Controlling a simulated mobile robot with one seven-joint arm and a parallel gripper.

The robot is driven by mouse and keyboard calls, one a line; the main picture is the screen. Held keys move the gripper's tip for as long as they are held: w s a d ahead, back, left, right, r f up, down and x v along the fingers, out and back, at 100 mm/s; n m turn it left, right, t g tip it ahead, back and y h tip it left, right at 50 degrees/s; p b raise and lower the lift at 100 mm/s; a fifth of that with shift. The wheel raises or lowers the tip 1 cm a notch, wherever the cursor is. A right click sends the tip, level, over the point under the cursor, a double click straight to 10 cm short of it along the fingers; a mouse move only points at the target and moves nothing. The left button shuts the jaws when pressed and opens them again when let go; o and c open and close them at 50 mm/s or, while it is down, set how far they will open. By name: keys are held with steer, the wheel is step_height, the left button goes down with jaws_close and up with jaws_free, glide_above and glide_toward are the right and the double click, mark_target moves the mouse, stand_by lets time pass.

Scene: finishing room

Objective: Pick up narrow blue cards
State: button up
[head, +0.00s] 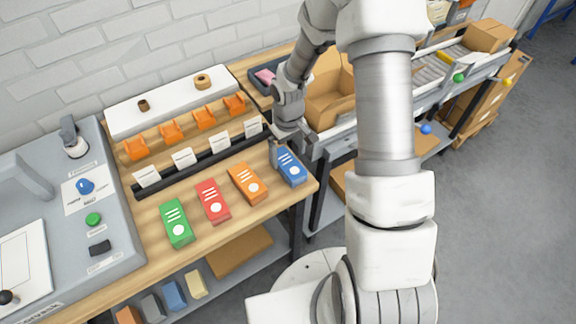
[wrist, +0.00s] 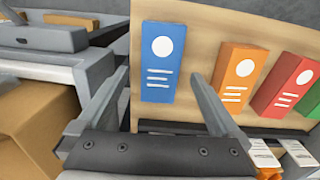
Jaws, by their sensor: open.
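A blue card stack (head: 290,167) with a white circle and white lines lies at the right end of the wooden table. It is the rightmost of a row with orange, red and green stacks. In the wrist view the blue stack (wrist: 162,62) shows beyond and between my fingers, nearer the centre. My gripper (head: 280,148) is at the blue stack's upper left in the head view. In the wrist view my gripper (wrist: 158,95) is open and empty, its fingers spread wide. Whether a finger touches the stack I cannot tell.
Close by are the orange stack (head: 248,184), red stack (head: 213,201) and green stack (head: 176,223). A black rail (head: 200,165) with white labels runs behind them, with orange holders (head: 171,131) further back. The table's right edge is close to the blue stack.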

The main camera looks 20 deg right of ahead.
mark_target(288, 162)
steer(key=shift+f, duration=2.35)
steer(key=shift+c, duration=0.3)
jaws_close()
steer(key=shift+w+r, duration=0.1)
steer(key=shift+r, duration=0.05)
